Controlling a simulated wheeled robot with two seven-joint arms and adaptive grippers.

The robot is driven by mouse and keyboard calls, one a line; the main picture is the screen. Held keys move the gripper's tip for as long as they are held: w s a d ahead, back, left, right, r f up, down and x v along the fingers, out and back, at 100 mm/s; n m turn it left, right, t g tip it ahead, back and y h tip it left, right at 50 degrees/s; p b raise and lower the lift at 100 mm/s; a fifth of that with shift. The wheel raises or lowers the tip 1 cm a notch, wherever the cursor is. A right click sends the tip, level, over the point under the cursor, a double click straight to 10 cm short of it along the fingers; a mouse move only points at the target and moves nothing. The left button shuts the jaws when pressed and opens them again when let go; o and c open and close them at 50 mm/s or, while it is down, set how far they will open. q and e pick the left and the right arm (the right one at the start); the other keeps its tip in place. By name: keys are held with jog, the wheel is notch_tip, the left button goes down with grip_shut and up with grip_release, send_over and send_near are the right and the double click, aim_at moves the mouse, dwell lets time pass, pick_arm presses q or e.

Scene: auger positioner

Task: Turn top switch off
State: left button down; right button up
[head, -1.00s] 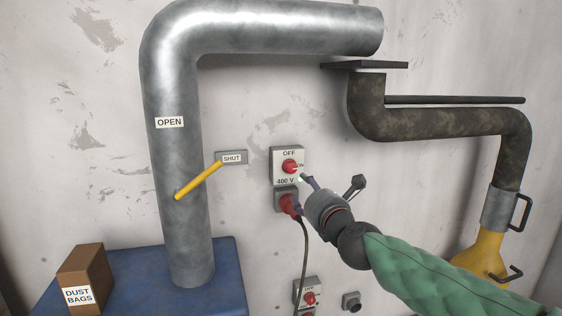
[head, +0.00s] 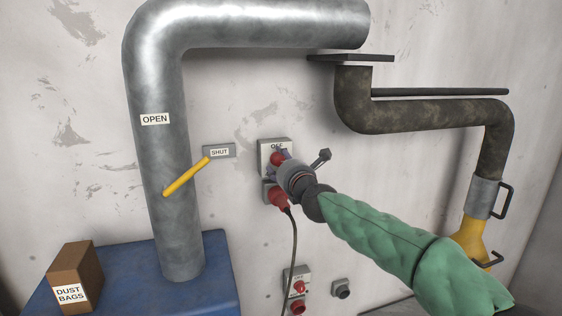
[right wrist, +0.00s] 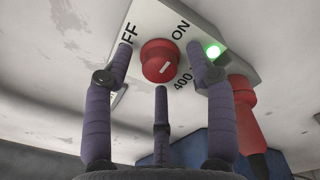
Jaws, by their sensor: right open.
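The top switch is a white box (head: 265,147) on the wall with a red round knob (head: 276,159), mostly covered by my right gripper (head: 283,163) in the head view. In the right wrist view the knob (right wrist: 160,61) sits between the fingers of my right gripper (right wrist: 160,57), which is open. Two fingers are on either side of it and a third is below; I cannot tell whether any touches. The knob has a pale marker line. The green light (right wrist: 213,50) beside ON is lit. My left gripper is not in view.
A red plug (head: 279,197) with a black cable sits just below the switch. A lower switch box (head: 298,274) and a grey socket (head: 341,288) are further down. A yellow lever (head: 187,177) on the big pipe (head: 170,215) points at the SHUT label (head: 219,152).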

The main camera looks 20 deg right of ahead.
jog(key=shift+w, duration=0.25)
jog(key=c, duration=1.1)
